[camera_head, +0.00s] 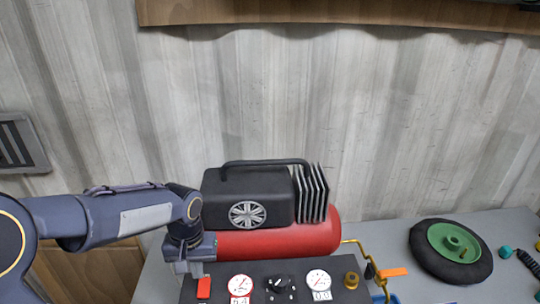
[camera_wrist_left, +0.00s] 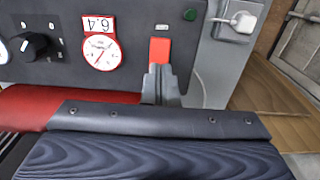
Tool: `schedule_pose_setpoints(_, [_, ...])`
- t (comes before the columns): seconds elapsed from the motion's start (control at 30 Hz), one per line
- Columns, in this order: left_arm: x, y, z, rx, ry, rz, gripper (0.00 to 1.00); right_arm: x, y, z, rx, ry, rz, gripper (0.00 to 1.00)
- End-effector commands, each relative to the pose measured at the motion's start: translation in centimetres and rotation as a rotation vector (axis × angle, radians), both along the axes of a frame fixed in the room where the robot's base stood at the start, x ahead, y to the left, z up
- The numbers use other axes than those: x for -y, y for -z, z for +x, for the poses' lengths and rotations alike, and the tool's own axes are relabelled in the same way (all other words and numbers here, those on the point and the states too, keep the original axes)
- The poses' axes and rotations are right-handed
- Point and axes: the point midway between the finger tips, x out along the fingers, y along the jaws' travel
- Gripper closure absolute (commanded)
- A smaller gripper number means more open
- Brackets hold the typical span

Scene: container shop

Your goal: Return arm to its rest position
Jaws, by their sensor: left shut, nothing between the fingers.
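My left arm (camera_head: 120,218) comes in from the left in the head view, bending down at the wrist. My left gripper (camera_head: 188,270) points down at the left end of the compressor's dark control panel (camera_head: 262,294). Its fingers are shut and empty. In the left wrist view the shut fingertips (camera_wrist_left: 160,82) are just by the red switch (camera_wrist_left: 160,50); I cannot tell whether they touch it. The switch also shows in the head view (camera_head: 204,288). The compressor has a red tank (camera_head: 280,240) and a black motor housing (camera_head: 240,190). My right gripper is not in view.
The panel carries a left gauge (camera_head: 240,286), a black knob (camera_head: 279,285) and a right gauge (camera_head: 318,281). A brass fitting (camera_head: 351,280) stands at its right. A wheel with a green hub (camera_head: 451,250) lies on the grey table (camera_head: 510,222). A corrugated wall (camera_head: 400,120) rises behind.

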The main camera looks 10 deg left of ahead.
Motion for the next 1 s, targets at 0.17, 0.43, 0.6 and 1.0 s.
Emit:
schedule_pose_setpoints(0.17, [-0.1,-2.1,-2.9,0.074,0.002,-0.068,1.00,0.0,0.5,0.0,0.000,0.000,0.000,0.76])
schedule_pose_setpoints(0.43, [1.7,-5.0,-11.8,0.315,0.042,-0.234,1.00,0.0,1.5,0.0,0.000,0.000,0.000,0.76])
schedule_pose_setpoints(0.6, [3.3,-4.9,-15.4,0.444,0.068,-0.286,1.00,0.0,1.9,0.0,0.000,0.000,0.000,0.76])
schedule_pose_setpoints(1.0, [4.2,-4.6,-16.8,0.510,0.084,-0.306,1.00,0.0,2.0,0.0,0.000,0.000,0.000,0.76])
